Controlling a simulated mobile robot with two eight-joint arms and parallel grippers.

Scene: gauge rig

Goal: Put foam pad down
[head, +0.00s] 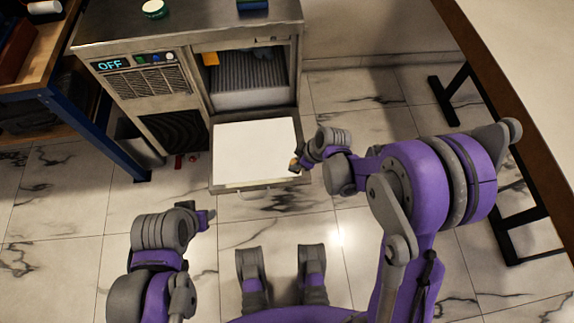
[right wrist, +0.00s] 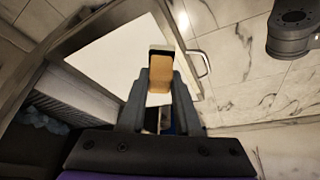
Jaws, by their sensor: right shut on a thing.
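The foam pad (right wrist: 160,75) is a small tan block with a dark end face. In the right wrist view it sits between the two fingers of my right gripper (right wrist: 160,88), which is shut on it. In the head view the pad (head: 294,164) shows small at the tip of my right gripper (head: 299,161), by the right edge of the open white door panel (head: 255,148). I cannot tell whether the pad touches the panel. My left gripper (head: 203,217) is low at the left, over the floor, away from the pad; its jaws are unclear.
The metal cabinet (head: 150,78) has a lit OFF display and an open chamber (head: 245,80) with a ribbed grey inside and an orange item (head: 210,58). The door's handle (head: 252,190) sticks out at its front. A table (head: 520,60) stands at the right.

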